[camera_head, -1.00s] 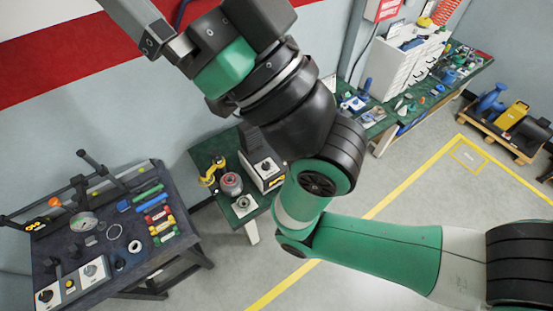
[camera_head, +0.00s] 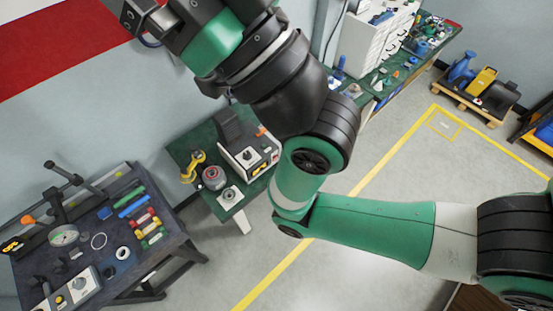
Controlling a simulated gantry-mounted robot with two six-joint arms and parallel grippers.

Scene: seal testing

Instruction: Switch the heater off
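A white box with a dark dial on its front (camera_head: 248,154) and a black upright block behind it stands on the small green table (camera_head: 205,150); it looks like the heater. Its switch is too small to read. Another grey box with knobs (camera_head: 72,292) lies at the front of the dark bench at left. My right arm comes in from the right and crosses the middle. Its gripper (camera_head: 138,14) is at the top left, cut by the frame edge, well above and left of the white box; its fingers cannot be made out. My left gripper is out of view.
The dark bench (camera_head: 165,240) holds a gauge (camera_head: 64,235), a ring and several coloured pieces. A yellow clamp-like part (camera_head: 193,167) and a red-grey round part (camera_head: 214,178) share the green table. A white drawer cabinet (camera_head: 372,45) stands behind.

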